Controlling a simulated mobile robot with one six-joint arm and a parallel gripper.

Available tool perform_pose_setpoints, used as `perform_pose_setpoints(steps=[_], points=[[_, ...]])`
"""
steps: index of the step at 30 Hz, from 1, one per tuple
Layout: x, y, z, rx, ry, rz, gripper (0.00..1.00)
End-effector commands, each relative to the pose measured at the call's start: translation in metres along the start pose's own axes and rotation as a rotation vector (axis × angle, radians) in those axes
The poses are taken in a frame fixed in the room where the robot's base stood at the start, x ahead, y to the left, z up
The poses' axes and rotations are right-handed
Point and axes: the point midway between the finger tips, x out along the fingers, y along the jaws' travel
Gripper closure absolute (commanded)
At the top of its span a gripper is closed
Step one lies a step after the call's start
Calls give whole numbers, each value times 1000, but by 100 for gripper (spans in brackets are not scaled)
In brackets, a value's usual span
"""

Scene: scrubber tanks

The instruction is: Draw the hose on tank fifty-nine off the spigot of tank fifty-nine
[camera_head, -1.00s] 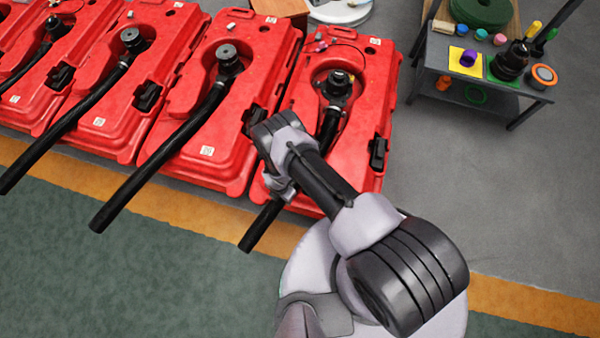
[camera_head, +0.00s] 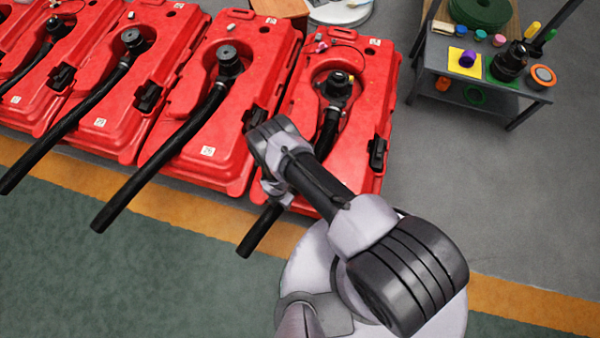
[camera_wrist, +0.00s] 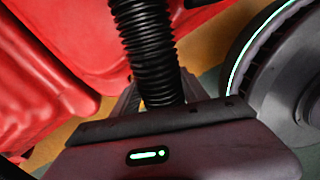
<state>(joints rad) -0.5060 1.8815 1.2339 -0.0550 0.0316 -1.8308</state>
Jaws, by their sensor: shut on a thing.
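The black ribbed hose (camera_head: 329,132) lies on the rightmost red tank (camera_head: 365,75); I cannot read that tank's number. The hose's upper end is at the black spigot fitting (camera_head: 338,86), and I cannot tell whether it is still pushed on. Its lower end (camera_head: 260,230) sticks out past the tank's front edge. In the wrist view my gripper (camera_wrist: 157,97) is shut around the hose (camera_wrist: 147,45). In the head view my arm hides the gripper and the middle of the hose.
Several similar red tanks with black hoses stand in a row to the left, the nearest one (camera_head: 262,55) close by. A grey cart (camera_head: 430,62) with jars and tools stands at the upper right. The grey floor (camera_head: 450,170) right of the tank is clear.

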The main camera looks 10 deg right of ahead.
Motion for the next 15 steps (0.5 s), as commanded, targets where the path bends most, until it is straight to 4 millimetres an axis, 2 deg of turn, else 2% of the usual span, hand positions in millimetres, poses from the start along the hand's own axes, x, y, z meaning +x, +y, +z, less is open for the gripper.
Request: perform_pose_setpoints(steps=[15], points=[[-1, -7, -15, 2, 1, -5, 100]])
